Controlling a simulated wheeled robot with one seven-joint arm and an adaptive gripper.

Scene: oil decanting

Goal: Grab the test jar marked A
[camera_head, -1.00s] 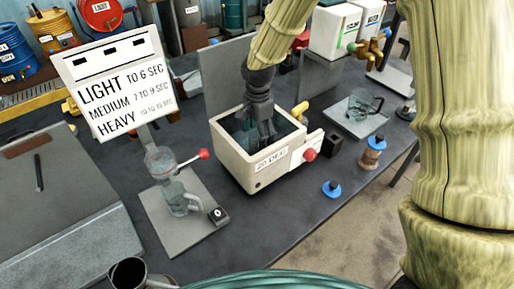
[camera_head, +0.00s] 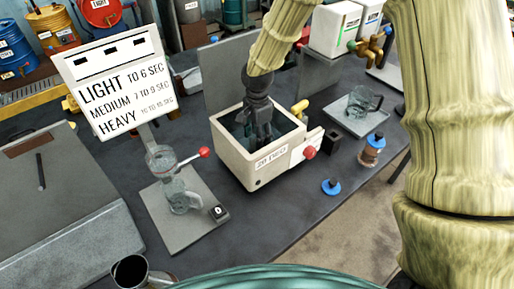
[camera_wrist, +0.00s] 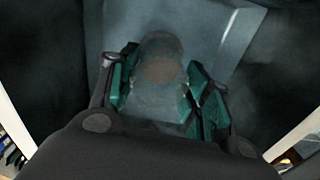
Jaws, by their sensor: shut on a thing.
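My gripper (camera_head: 263,132) reaches down into the white open-topped bath box labelled 20 DEG (camera_head: 272,172). In the wrist view, the green finger pads of my gripper (camera_wrist: 162,82) are closed on both sides of a clear glass jar (camera_wrist: 160,48) with a brownish round area in it. The jar is inside the box, and its lower part is blurred. No letter A can be read on it. In the head view the fingers hide the jar.
A flow-cup stand (camera_head: 165,163) with a red-tipped lever stands left of the box, under the sign (camera_head: 110,85). A glass mug (camera_head: 362,101), a blue-capped brown jar (camera_head: 371,151) and a loose blue cap (camera_head: 331,187) lie to the right. A metal cup (camera_head: 130,272) is at the front.

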